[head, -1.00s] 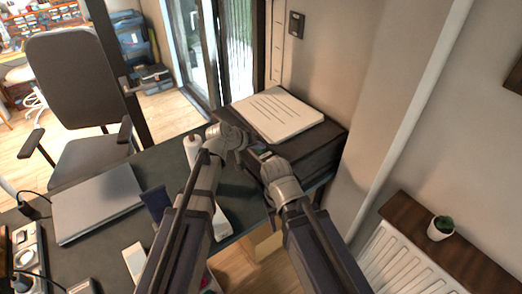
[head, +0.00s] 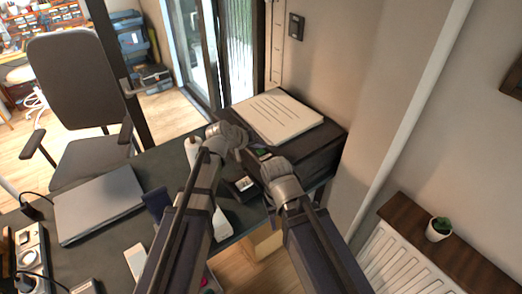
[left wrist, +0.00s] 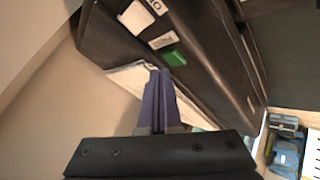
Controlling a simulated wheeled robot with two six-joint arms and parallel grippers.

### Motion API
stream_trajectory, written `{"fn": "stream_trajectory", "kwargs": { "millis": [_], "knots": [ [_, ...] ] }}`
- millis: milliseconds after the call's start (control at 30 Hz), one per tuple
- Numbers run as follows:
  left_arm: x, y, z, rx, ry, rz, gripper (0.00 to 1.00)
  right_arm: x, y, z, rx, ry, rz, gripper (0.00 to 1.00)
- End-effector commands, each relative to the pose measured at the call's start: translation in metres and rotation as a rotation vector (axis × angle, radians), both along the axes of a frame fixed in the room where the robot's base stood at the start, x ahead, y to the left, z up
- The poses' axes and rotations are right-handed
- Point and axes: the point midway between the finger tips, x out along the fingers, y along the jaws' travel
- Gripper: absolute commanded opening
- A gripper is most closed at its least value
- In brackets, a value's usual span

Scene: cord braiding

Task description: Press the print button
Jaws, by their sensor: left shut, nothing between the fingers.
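The black printer (head: 318,152) stands at the right end of the dark desk, with a paper-like sheet on its top. In the left wrist view a green button (left wrist: 174,55) sits on the printer's dark face (left wrist: 215,75), beside a small white label (left wrist: 162,40). My left gripper (left wrist: 161,74) is shut and empty, its purple fingertips at the button's lower edge; I cannot tell whether they touch it. In the head view my left gripper (head: 246,150) is at the printer's front. My right arm reaches the same front; its fingers are not clearly seen.
A small dark piece with a pale top (head: 243,184) juts out low by the printer's front. A wall is close behind the printer.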

Motion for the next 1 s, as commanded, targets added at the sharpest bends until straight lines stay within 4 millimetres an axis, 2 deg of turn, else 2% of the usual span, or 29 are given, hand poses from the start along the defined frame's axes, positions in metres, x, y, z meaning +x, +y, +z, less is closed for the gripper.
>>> {"fn": "stream_trajectory", "kwargs": {
  "millis": [267, 700, 1000],
  "knots": [
    [0.0, 0.0, 0.007, 0.0, 0.0, 0.0, 0.0, 0.0, 0.0, 0.007, 0.0, 0.0, 0.0, 0.5],
    [0.0, 0.0, 0.049, 0.0, 0.0, 0.0, 0.0, 0.0, 0.0, 0.049, 0.0, 0.0, 0.0, 0.5],
    [0.0, 0.0, 0.05, 0.0, 0.0, 0.0, 0.0, 0.0, 0.0, 0.05, 0.0, 0.0, 0.0, 0.5]
  ]
}}
